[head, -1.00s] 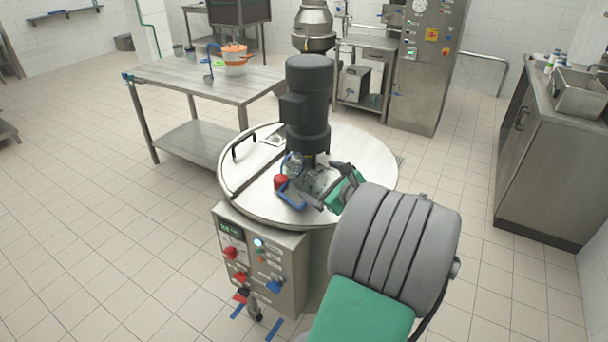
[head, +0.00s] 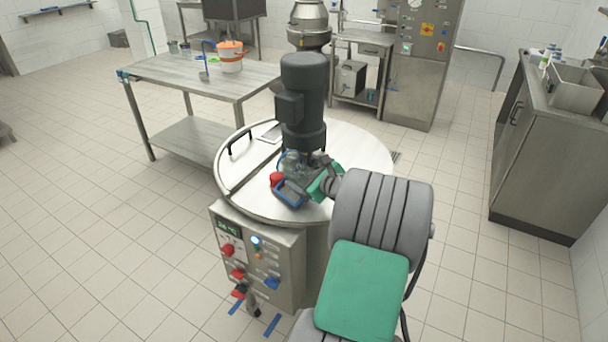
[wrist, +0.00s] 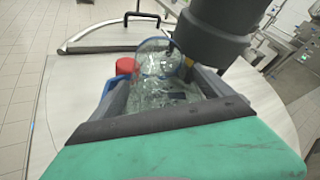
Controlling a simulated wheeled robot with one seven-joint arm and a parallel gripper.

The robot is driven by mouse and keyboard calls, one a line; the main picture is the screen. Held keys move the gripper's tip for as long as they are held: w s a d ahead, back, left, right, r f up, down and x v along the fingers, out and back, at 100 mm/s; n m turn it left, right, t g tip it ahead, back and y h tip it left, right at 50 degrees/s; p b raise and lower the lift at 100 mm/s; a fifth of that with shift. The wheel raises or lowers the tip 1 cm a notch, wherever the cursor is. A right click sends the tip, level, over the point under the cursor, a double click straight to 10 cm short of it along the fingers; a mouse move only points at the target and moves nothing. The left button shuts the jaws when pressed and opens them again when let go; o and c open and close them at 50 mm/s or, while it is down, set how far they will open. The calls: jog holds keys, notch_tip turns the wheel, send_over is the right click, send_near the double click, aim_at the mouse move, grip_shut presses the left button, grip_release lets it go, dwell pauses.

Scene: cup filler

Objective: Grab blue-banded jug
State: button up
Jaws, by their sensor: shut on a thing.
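A clear, see-through jug with a blue band (wrist: 152,62) is between the fingers of my gripper (wrist: 160,84) in the wrist view. My gripper is shut on it. In the head view the jug (head: 289,163) shows only in part, over the round steel lid beside the dark motor, with my gripper (head: 303,180) in front of it. The fingers and wrist hide much of the jug. I cannot tell whether its base touches the lid.
A dark motor (head: 303,95) stands upright on the steel lid (head: 350,150), close to the jug. A red cap (head: 276,180) is left of my gripper. A steel table (head: 180,80) with an orange-banded pot (head: 230,62) is behind left. A counter (head: 540,150) stands right, with open floor between.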

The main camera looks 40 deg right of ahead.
jog(key=c, duration=0.5)
jog(key=shift+r, duration=0.15)
